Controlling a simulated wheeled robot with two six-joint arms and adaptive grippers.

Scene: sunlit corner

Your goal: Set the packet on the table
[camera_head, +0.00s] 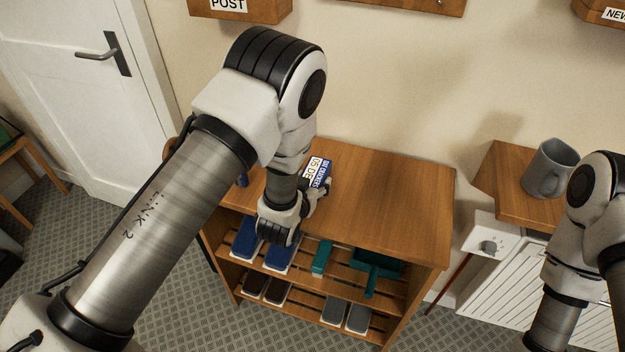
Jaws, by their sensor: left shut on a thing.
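The packet (318,173) is white and blue with printed lettering, part of which reads like "crackers". It shows just beyond my left gripper (322,192), over the wooden top of the shoe rack (395,195). My left gripper is shut on the packet, and my wrist hides part of both. I cannot tell whether the packet touches the wood beneath it. At the left edge a small wooden table (22,146) is partly in view. My right arm is at the right edge; its gripper is out of view.
A grey mug (549,168) stands on a wooden shelf (498,184) above a white radiator (567,285). Shoes and a green dustpan (372,266) lie on the rack's lower shelves. A white door (85,90) is at left. The rack top's right part is clear.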

